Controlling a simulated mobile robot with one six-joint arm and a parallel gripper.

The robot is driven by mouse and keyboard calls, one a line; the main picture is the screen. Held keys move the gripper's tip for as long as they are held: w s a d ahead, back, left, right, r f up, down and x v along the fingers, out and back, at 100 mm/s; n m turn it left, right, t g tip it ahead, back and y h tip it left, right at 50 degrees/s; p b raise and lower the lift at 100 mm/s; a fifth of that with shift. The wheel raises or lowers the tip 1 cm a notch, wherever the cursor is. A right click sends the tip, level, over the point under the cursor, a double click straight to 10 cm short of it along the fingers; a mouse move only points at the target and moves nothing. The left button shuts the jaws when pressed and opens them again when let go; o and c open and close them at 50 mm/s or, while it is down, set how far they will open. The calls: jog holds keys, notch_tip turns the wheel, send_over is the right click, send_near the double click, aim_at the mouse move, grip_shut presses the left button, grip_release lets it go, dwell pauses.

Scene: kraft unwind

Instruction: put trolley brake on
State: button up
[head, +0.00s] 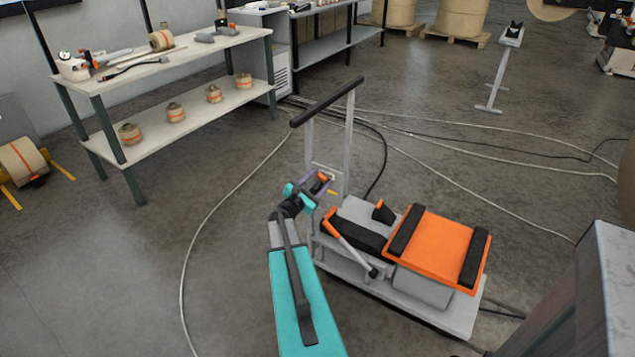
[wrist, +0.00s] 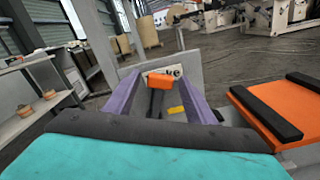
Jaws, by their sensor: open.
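The trolley (head: 430,316) is a low grey platform with an upright frame and a black push bar (head: 326,101). A black lever with an orange end (wrist: 160,80) stands at the trolley's upright; it is probably the brake lever. The orange end also shows small in the head view (head: 323,176). My gripper (head: 318,184) is open at the foot of the upright. In the wrist view, its purple fingers (wrist: 160,92) stand on either side of the lever, with gaps visible. A pale panel behind carries a partly hidden label (wrist: 177,71). A small yellow mark (wrist: 176,110) shows beneath.
The trolley carries an orange pad with black bars (head: 437,245) and a separate orange-gripped lever (head: 346,239), right of my gripper. A workbench (head: 165,60) with several rolls stands at the left. Cables (head: 212,210) cross the floor. A grey block (head: 610,270) stands at the right.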

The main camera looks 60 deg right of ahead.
grip_shut()
jog(key=shift+a+f, duration=0.1)
jog(key=shift+a, duration=0.25)
jog(key=shift+d, duration=0.2)
